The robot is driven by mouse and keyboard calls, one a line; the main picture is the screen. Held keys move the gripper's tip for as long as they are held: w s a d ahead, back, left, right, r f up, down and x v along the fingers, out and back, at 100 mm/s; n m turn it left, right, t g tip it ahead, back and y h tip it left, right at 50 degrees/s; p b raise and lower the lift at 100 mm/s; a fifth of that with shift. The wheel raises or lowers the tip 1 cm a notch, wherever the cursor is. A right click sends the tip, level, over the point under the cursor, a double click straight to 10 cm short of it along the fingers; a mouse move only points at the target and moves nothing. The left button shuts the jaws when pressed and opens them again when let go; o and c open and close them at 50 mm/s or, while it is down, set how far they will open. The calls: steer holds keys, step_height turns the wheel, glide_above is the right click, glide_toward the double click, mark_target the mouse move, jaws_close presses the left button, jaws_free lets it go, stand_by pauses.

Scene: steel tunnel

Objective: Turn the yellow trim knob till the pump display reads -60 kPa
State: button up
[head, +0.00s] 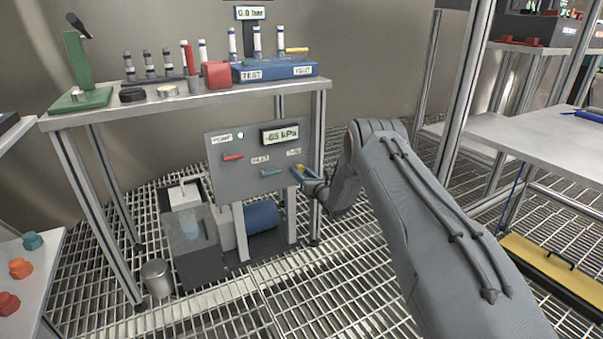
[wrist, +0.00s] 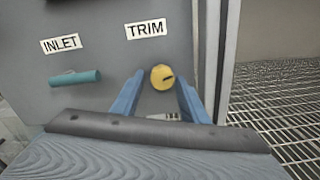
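The yellow trim knob (wrist: 162,77) is on the grey pump panel (head: 225,165), below the TRIM label (wrist: 146,29); a dark mark shows on its face. My gripper (wrist: 160,84) is at the panel, its two blue fingers on either side of the knob. The fingers are apart and I see narrow gaps beside the knob, so it looks open around it, not clamped. In the head view my gripper (head: 304,174) mostly hides the knob. The pump display (head: 280,135) shows a negative kPa value that looks like -68; the last digit is hard to read.
A teal INLET handle (wrist: 75,78) lies left of the knob. A red handle (head: 233,157) and a lit green lamp (head: 240,136) are higher on the panel. A frame post (head: 318,150) stands close right of the panel. Open grating (head: 350,270) lies below.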

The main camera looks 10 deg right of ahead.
steer(key=shift+o, duration=0.3)
steer(key=shift+d+r, duration=0.1)
steer(key=shift+r, duration=0.05)
steer(key=shift+s+d, duration=0.15)
steer(key=shift+s, duration=0.1)
steer(key=p+v, duration=0.2)
steer(key=v, duration=0.5)
steer(key=shift+p, duration=0.4)
